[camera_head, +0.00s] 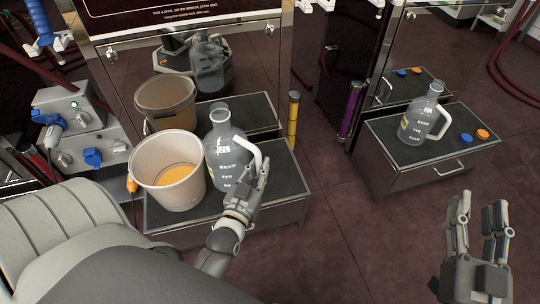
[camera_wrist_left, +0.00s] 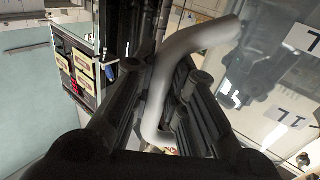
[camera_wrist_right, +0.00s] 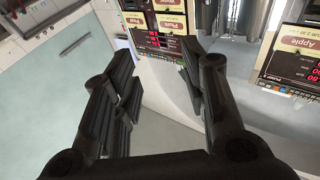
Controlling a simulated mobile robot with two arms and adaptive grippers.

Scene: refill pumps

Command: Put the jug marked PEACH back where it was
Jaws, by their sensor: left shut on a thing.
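A clear jug with a white handle (camera_head: 222,150) is at the left drawer-topped platform, right beside a bucket. I cannot tell whether its base rests on the platform. My left gripper (camera_head: 256,183) is shut on its handle, which also shows between the fingers in the left wrist view (camera_wrist_left: 172,75). No PEACH mark is readable on this jug. My right gripper (camera_head: 479,215) is open and empty at the lower right, away from both jugs.
The bucket (camera_head: 160,190) holds orange liquid and stands on the left platform (camera_head: 290,190). Orange (camera_head: 482,134) and blue (camera_head: 466,138) caps lie on the right platform (camera_head: 380,130). Yellow (camera_head: 293,120) and purple (camera_head: 349,110) posts stand between. Floor between platforms is clear.

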